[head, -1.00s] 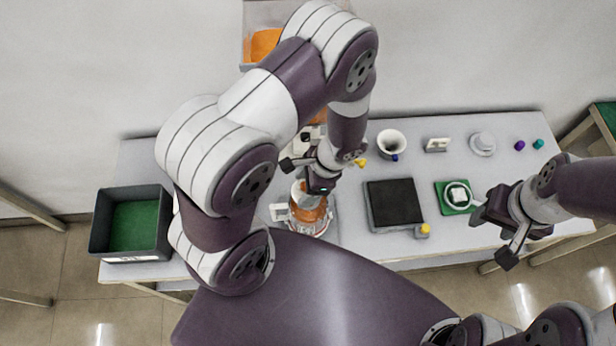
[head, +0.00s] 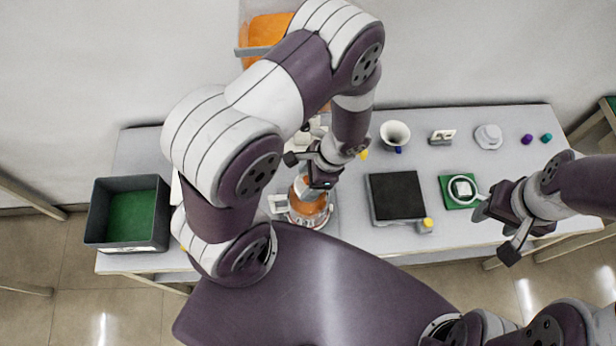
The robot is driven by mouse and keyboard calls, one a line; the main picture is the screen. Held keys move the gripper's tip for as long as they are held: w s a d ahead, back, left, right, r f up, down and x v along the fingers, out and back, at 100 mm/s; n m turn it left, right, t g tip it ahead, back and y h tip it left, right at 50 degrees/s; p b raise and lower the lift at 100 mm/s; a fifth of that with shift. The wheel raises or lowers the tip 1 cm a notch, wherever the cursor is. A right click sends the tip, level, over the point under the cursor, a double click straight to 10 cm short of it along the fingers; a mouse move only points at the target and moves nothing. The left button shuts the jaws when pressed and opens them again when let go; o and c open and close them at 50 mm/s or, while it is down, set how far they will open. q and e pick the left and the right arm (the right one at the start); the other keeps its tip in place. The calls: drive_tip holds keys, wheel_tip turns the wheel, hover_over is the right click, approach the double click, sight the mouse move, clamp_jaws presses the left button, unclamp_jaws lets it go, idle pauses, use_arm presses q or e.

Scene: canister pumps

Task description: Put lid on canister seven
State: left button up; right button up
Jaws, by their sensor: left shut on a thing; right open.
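A clear canister with orange contents (head: 309,212) stands at the front of the table, left of centre, with a pale handle or block at its left. My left gripper (head: 319,180) is directly above it, shut on a pale thing that the gripper and arm mostly hide. I cannot tell whether that thing is a lid or touches the canister. No number is readable. My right gripper (head: 497,222) is open at the right, beside a white ring (head: 463,189) on a green mat (head: 450,200). I cannot tell whether its jaws surround part of the ring.
A black-topped scale (head: 396,195) with a yellow knob stands mid-table. Behind are a white funnel (head: 395,133), a small white-and-grey fixture (head: 442,137), a white round lid-like piece (head: 488,136) and small purple and teal knobs. A dark green-floored bin (head: 128,218) is at left.

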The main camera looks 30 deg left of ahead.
use_arm(q)
drive_tip(key=shift+f, duration=0.1)
drive_tip(key=shift+f, duration=0.25)
drive_tip(key=shift+f+b, duration=0.5)
drive_tip(key=shift+b, duration=0.15)
drive_tip(key=shift+w+d, duration=0.1)
drive_tip(key=shift+f, duration=0.15)
idle(0.7)
drive_tip(key=o, duration=1.1)
drive_tip(key=shift+o, duration=0.2)
